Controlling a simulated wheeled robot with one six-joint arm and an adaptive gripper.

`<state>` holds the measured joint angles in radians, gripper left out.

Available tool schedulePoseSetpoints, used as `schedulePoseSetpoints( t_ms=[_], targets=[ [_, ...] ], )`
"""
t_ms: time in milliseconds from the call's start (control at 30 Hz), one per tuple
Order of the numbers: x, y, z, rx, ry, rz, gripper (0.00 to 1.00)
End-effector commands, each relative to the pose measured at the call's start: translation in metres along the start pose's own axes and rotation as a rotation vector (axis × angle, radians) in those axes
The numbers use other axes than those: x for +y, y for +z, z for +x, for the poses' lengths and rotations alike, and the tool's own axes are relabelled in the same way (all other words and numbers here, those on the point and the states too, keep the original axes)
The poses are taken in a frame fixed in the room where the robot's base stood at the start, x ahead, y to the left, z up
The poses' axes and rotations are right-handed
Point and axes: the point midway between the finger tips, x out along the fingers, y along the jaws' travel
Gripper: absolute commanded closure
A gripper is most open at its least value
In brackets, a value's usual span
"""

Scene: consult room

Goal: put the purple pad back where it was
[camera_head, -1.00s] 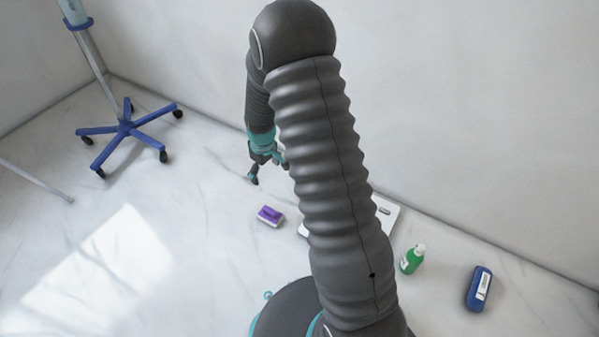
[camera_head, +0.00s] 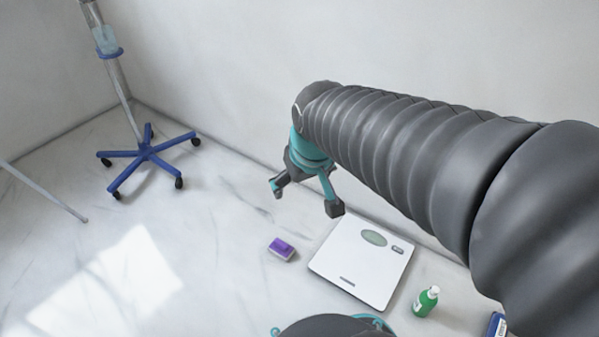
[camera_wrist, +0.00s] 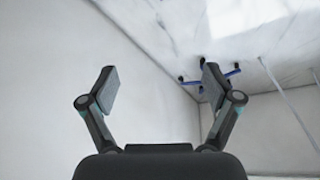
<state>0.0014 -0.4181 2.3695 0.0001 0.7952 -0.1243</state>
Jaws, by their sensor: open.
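The purple pad (camera_head: 281,248), a small block with a purple top and a pale lower part, lies on the marble floor just left of the white scale (camera_head: 330,270). A narrow strip of floor shows between them. My gripper (camera_head: 306,202) is in the air above and behind the pad, its fingers spread with nothing between them. In the wrist view my gripper (camera_wrist: 157,88) is also open and empty, facing the wall and floor. The pad is not in the wrist view.
A green bottle (camera_head: 426,301) stands right of the scale. A blue case (camera_head: 496,325) is partly hidden at the lower right. A stand with a blue wheeled base (camera_head: 147,155) is at the back left. The floor left of the pad is clear.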

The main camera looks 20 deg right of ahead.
Motion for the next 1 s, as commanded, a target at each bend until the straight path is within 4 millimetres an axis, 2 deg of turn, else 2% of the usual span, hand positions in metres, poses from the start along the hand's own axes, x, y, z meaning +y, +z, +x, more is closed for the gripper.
schedulePoseSetpoints(
  t_ms=[33,200,400,1000],
  targets=[
    [-0.002,0.011,-0.013,0.022,0.002,0.017,0.11],
    [-0.006,0.046,-0.039,0.066,0.005,0.077,0.11],
    [-0.009,0.07,-0.052,0.093,0.006,0.116,0.11],
    [-0.009,0.074,-0.053,0.096,0.005,0.123,0.11]
  ],
)
